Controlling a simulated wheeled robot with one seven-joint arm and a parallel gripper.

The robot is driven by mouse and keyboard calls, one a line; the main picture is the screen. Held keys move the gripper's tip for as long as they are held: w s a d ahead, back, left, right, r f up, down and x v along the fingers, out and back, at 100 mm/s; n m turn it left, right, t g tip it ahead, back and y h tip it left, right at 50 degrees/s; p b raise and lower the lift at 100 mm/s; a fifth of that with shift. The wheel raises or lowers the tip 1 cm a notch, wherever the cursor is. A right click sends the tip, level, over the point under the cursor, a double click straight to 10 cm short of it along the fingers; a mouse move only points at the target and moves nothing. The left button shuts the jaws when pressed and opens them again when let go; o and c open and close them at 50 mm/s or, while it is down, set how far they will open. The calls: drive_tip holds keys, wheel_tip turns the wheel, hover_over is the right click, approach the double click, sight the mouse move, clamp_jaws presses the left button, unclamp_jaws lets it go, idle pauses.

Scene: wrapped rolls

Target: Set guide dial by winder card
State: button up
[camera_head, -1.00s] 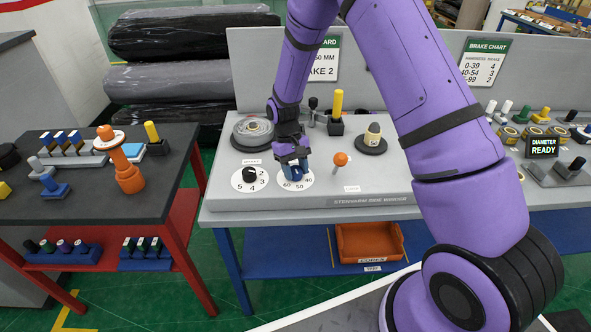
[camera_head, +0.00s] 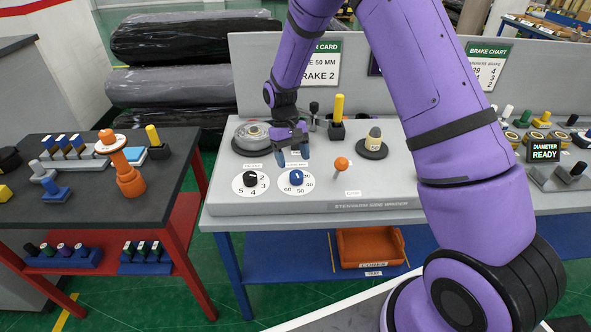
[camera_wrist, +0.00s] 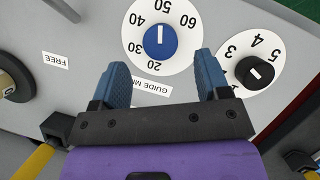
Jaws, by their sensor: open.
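The guide dial (camera_head: 297,177) is a blue knob on a white scale disc on the grey winder panel. It also shows in the wrist view (camera_wrist: 160,42), where its white line appears to point at 50. The winder card (camera_head: 318,66) on the back board is partly hidden by my arm; "50 MM" and "BRAKE 2" can be read. My gripper (camera_head: 293,153) is open and empty, apart from the dial and just behind it in the head view. In the wrist view its two blue fingers (camera_wrist: 163,80) stand apart below the dial.
A black brake dial (camera_head: 250,179) sits left of the guide dial. An orange-knobbed lever (camera_head: 341,164) stands to the right. Behind are a grey round spool (camera_head: 252,136), a yellow-topped post (camera_head: 338,110) and a cream-and-black knob (camera_head: 374,140).

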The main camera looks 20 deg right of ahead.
drive_tip(key=shift+v, duration=2.65)
drive_tip(key=s+d+r+t, duration=0.2)
drive_tip(key=s+r, duration=0.4)
drive_tip(key=r, duration=0.5)
drive_tip(key=s+d+r+t, duration=0.2)
drive_tip(key=s+r, duration=0.4)
drive_tip(key=r, duration=0.4)
drive_tip(key=s+d+r+t, duration=0.1)
drive_tip(key=s+r+t, duration=0.2)
drive_tip(key=s, duration=0.7)
drive_tip(key=s+d+r+m+t, duration=0.1)
drive_tip(key=s+r, duration=0.3)
drive_tip(key=s, duration=0.7)
drive_tip(key=shift+s+d+m+t+y, duration=0.3)
drive_tip(key=shift+d+t, duration=0.45)
drive_tip(key=shift+t, duration=0.15)
drive_tip(key=shift+w+r, duration=0.1)
drive_tip(key=shift+r, duration=0.05)
